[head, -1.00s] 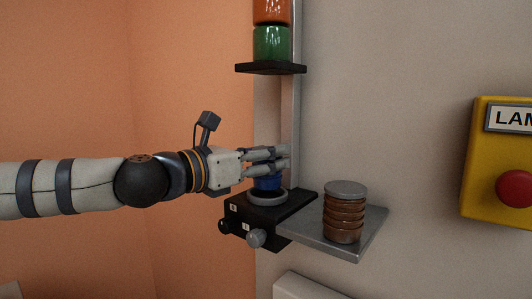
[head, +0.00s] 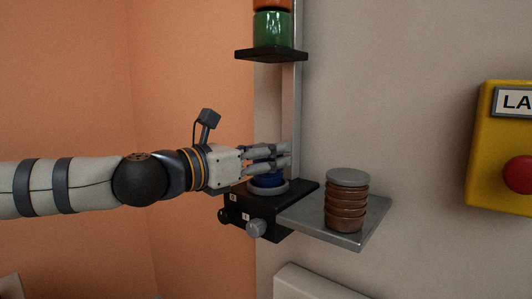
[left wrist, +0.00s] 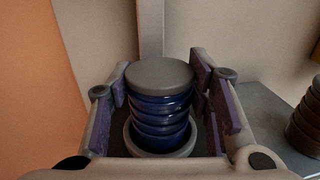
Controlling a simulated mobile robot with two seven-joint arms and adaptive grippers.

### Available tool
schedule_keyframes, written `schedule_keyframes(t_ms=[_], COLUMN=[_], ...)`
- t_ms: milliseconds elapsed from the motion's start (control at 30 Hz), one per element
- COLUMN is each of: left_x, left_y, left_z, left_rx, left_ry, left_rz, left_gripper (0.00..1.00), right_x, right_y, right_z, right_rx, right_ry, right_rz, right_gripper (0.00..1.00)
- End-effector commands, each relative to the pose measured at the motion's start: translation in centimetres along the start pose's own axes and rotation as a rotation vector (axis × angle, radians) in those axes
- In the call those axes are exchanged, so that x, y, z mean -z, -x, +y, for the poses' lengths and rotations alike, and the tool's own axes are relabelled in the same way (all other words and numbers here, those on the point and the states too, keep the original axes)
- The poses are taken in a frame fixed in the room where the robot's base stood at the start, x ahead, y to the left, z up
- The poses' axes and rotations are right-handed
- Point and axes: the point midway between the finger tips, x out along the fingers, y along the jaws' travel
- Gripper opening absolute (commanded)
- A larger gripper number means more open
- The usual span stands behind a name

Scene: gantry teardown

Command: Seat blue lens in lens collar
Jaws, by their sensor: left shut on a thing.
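The blue lens (left wrist: 160,118) is ribbed, with a grey disc on top, and stands upright between the purple-padded fingers of my left gripper (left wrist: 162,85) in the left wrist view. In the head view the blue lens (head: 266,181) shows only as a low band under the fingers. The lens collar is a grey ring (head: 268,190) on a black block. The lens's lower end is inside the ring, which also shows around it in the left wrist view (left wrist: 133,143). My left gripper (head: 282,155) is shut on the lens. How deep the lens sits is hidden. My right gripper is out of view.
A brown ribbed lens stack (head: 345,205) stands on the grey shelf (head: 300,212) right of the collar. A grey post rises behind. A yellow box with a red button (head: 520,174) is far right.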

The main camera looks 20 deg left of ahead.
Motion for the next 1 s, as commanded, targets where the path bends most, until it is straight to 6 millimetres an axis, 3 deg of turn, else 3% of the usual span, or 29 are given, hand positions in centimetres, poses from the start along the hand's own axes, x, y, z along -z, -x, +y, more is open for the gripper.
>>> schedule_keyframes(t_ms=[400,433,533,867,1000], left_x=[0.7,0.7,0.6,0.6,0.4], left_y=[0.0,0.0,0.0,0.3,3.0], left_z=[0.0,0.0,0.0,0.1,0.1], left_rx=[0.000,0.000,0.000,-0.001,-0.002], left_ry=[0.001,0.001,0.000,0.001,0.002], left_rz=[0.000,0.000,-0.001,0.000,-0.004], left_gripper=[0.17,0.48,0.69,0.69,0.69], right_x=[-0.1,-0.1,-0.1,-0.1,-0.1], right_y=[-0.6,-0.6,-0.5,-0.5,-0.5], right_z=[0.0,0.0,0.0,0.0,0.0], right_rx=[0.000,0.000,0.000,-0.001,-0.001], right_ry=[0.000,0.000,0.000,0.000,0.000], right_rz=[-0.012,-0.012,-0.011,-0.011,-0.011], right_gripper=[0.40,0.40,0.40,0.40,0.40])
